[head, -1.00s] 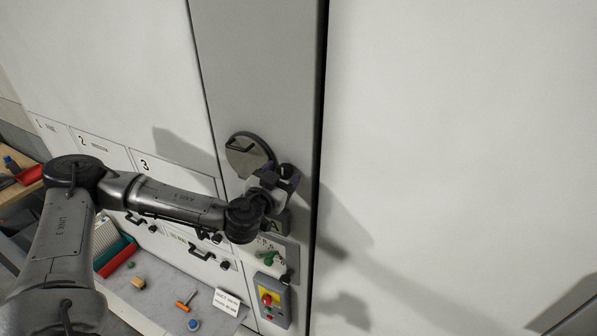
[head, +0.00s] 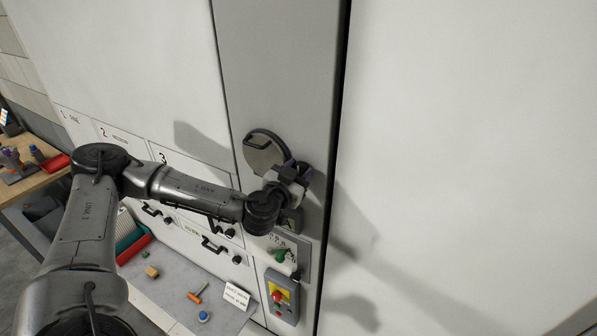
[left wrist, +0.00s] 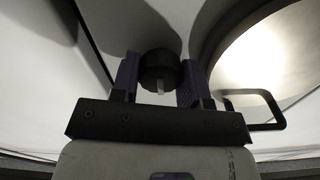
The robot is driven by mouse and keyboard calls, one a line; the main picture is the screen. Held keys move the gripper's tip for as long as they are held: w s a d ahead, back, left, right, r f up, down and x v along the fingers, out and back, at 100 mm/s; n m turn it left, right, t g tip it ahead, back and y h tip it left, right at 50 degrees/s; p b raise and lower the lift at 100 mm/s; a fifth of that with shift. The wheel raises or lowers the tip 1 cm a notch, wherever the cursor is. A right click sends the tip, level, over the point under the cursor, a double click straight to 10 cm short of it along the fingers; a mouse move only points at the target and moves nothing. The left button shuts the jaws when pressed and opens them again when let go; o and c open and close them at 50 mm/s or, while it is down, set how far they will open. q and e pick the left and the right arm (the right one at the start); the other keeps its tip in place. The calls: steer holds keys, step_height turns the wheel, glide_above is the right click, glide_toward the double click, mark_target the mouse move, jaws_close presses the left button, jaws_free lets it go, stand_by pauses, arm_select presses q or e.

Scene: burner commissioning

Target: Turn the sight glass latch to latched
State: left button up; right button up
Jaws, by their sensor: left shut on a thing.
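The round sight glass cover (head: 262,156), pale with a dark rim, sits on the grey vertical panel. It also shows as a bright disc in the left wrist view (left wrist: 262,62). A round black latch knob (left wrist: 158,68) with a small pale mark stands beside the cover. My left gripper (left wrist: 160,85) is shut on this knob, one finger on each side. In the head view my left gripper (head: 298,172) is at the cover's lower right and hides the knob. My right gripper is not in view.
Below my gripper are a green switch (head: 280,255) and a control box (head: 281,296) with a red button. Drawers with black handles line the wall at left. A grey ledge (head: 175,290) holds small loose items. The white panel at right is clear.

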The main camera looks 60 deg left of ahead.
arm_select(q)
steer(key=shift+f+m+b, duration=0.2)
steer(key=shift+m+b, duration=0.3)
steer(key=shift+b, duration=0.25)
steer(key=shift+c, duration=0.3)
steer(key=shift+f+m+b, duration=0.1)
steer(key=shift+m+b, duration=1.1)
steer(key=m+b, duration=0.2)
steer(key=shift+m, duration=0.4)
steer(key=m+b, duration=0.1)
steer(key=m, duration=0.1)
steer(key=shift+m, duration=0.3)
steer(key=m+b, duration=0.1)
steer(key=m, duration=0.1)
steer(key=shift+m, duration=0.4)
steer(key=m, duration=0.1)
steer(key=m+b, duration=0.1)
steer(key=shift+r+m, duration=0.2)
steer(key=shift+m, duration=1.9)
